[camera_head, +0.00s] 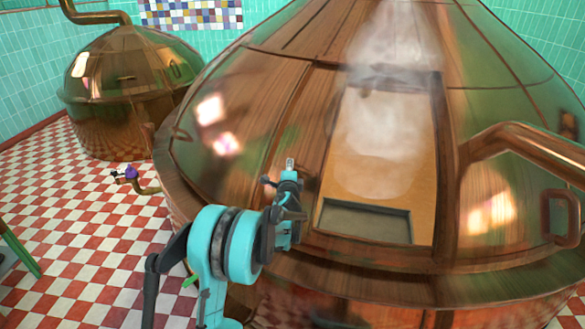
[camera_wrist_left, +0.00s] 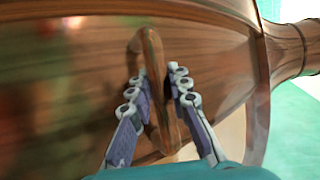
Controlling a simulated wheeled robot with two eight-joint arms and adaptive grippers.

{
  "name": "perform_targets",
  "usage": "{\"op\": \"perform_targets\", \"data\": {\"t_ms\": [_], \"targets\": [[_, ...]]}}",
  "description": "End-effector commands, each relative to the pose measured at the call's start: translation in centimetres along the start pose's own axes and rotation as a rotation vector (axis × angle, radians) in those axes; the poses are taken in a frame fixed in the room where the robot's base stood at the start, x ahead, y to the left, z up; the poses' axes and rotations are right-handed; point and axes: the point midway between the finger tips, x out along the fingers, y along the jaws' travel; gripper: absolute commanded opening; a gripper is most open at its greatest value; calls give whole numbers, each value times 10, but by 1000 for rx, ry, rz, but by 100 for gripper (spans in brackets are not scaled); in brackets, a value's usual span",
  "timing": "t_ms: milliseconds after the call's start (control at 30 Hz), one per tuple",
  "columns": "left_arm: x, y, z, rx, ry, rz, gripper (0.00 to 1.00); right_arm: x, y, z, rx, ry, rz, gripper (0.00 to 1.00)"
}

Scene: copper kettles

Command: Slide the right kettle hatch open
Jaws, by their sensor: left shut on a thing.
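The large copper kettle (camera_head: 235,85) fills the middle and right of the head view. Its front opening (camera_head: 390,140) is uncovered, showing a yellowish inside and rising steam. My left gripper (camera_head: 281,172) is at the kettle's dome, just left of this opening. In the left wrist view, my left gripper (camera_wrist_left: 156,76) has one finger on each side of an upright wooden-looking bar handle (camera_wrist_left: 153,60) and is shut on it. The handle stands on a brown, shiny hatch surface (camera_wrist_left: 85,55). In the head view the gripper hides the handle. My right gripper is not in view.
A smaller copper kettle (camera_head: 130,80) stands at the back left on a red and white checkered floor (camera_head: 85,215). A copper pipe (camera_head: 515,135) and a loop handle (camera_head: 560,215) are on the right. A green bar (camera_head: 20,250) shows at the left edge.

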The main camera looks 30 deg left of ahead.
Motion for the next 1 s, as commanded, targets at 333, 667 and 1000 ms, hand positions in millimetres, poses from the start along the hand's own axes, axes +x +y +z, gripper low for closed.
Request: {"op": "perform_targets", "data": {"t_ms": [333, 667, 1000], "targets": [[-1, 3, 2, -1, -7, 5, 39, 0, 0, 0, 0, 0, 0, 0], [-15, 1, 1, 0, -4, 4, 39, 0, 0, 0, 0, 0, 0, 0], [-87, 2, 2, 0, -6, 5, 39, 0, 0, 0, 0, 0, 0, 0]]}}
